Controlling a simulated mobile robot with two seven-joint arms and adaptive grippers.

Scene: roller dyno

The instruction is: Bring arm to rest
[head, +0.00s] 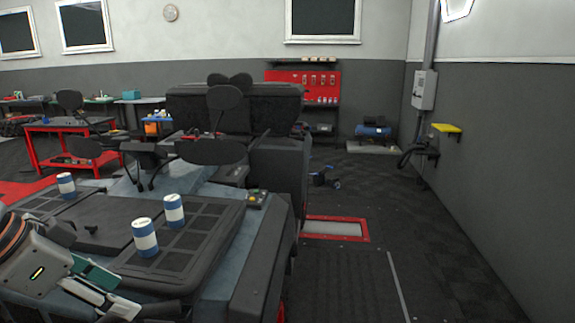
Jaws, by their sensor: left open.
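My left arm comes in at the lower left corner. Its left gripper (118,290), with white, teal and dark parts, is low over the front of the dark, flat bench-like surface (95,225). The gripper is open and I see nothing between its fingers. Part of it is cut off by the bottom edge. My right gripper is not in view.
Three blue-and-white cans stand on the surface: one (145,237) nearest my gripper, one (174,211) behind it, one (66,186) farther left. Dark oval pads on stalks (211,151) rise behind. Open floor (425,230) lies to the right.

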